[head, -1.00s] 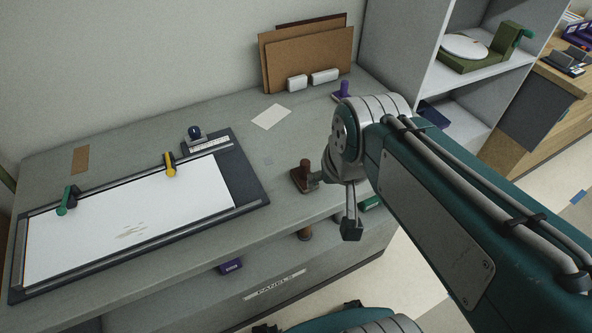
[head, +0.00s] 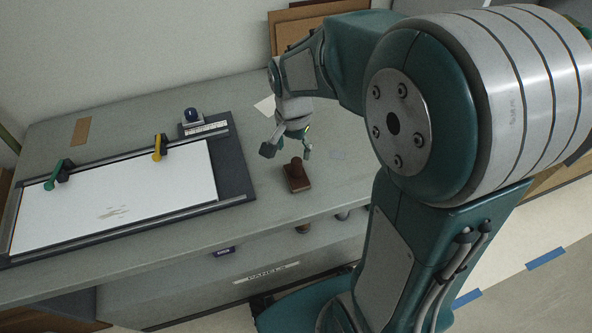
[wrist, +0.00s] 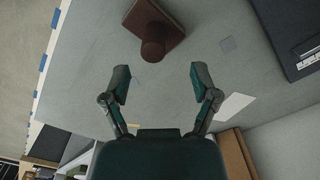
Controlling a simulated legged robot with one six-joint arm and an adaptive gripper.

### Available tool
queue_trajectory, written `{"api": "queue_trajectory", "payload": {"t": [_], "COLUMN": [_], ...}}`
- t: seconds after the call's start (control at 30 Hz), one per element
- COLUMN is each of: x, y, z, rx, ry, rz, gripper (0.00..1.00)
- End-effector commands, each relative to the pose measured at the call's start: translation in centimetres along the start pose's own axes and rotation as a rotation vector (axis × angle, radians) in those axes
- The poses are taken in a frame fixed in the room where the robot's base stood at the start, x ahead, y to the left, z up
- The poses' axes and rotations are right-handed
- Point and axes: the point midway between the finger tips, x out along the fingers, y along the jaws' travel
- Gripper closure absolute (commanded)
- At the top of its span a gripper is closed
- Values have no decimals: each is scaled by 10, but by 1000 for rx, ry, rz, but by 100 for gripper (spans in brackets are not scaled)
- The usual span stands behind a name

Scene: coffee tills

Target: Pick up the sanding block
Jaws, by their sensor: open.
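The sanding block (head: 297,183), dark brown with a round upright knob on top, sits on the grey bench (head: 240,285) to the right of the framed panel. My gripper (head: 288,151) hangs above the bench just behind the block, fingers apart and empty. In the wrist view the block (wrist: 166,22) lies at the top centre, its knob pointing toward my gripper (wrist: 160,80). The knob is beyond the fingertips, in line with the gap between them. No contact shows.
A white panel (head: 120,205) in a dark frame with green and yellow clamps (head: 158,147) covers the bench's left. A blue-knobbed tool (head: 192,116) stands at its back corner. Brown boards (head: 288,38) lean on the wall behind my arm. Bare bench surrounds the block.

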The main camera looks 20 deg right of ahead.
Motion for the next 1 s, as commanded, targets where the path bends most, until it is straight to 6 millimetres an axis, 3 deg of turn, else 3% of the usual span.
{"api": "queue_trajectory", "payload": {"t": [0.53,0.87,1.0], "x": [68,76,76], "y": [8,7,7], "z": [-1,-1,-1], "rx": [-1,-1,-1], "ry": [-2,0,0], "rz": [1,-2,-2], "gripper": [23,23,85]}}
